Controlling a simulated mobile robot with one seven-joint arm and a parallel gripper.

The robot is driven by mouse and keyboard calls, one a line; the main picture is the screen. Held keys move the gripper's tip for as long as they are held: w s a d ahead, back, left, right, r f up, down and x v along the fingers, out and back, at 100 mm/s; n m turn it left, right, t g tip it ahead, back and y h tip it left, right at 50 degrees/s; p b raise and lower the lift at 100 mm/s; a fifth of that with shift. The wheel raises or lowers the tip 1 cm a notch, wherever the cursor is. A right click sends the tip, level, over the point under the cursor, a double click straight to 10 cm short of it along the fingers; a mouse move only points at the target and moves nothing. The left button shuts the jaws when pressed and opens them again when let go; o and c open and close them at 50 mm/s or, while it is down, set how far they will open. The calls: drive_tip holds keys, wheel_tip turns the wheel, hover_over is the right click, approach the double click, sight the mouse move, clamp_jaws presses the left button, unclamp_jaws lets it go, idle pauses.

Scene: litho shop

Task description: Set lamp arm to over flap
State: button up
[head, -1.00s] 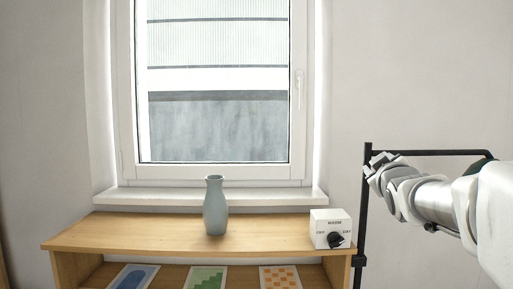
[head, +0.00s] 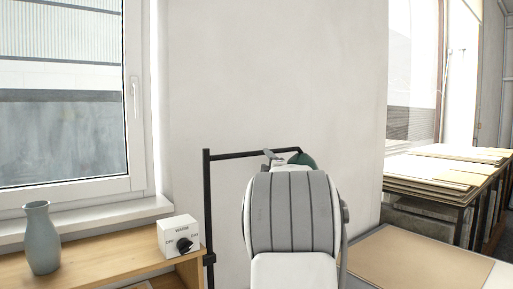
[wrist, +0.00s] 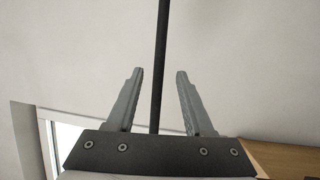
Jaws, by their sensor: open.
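The lamp stand has a black upright post (head: 207,215) and a black horizontal lamp arm (head: 240,155) reaching right from its top. A dark green lamp shade (head: 306,159) shows at the arm's right end, partly hidden behind my arm. In the wrist view my gripper (wrist: 158,72) is open, with a black bar (wrist: 162,40) upright in the picture between its two grey fingers. Nothing shows the fingers touching the bar. I cannot tell whether this is the post or the lamp arm. In the head view my own arm mostly hides the gripper. I cannot make out a flap.
A wooden shelf (head: 105,262) at left bears a blue-grey vase (head: 41,240) and a white box with a black knob (head: 179,236), close to the post. A table with a brown top (head: 415,262) stands at right. A rack of boards (head: 440,172) is behind it.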

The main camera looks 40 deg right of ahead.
drive_tip(key=p+x, duration=0.4)
drive_tip(key=x, duration=0.6)
drive_tip(key=shift+w+d, duration=0.15)
drive_tip(key=shift+w, duration=0.1)
drive_tip(key=shift+r, duration=0.15)
drive_tip(key=shift+c, duration=0.3)
clamp_jaws()
idle(0.6)
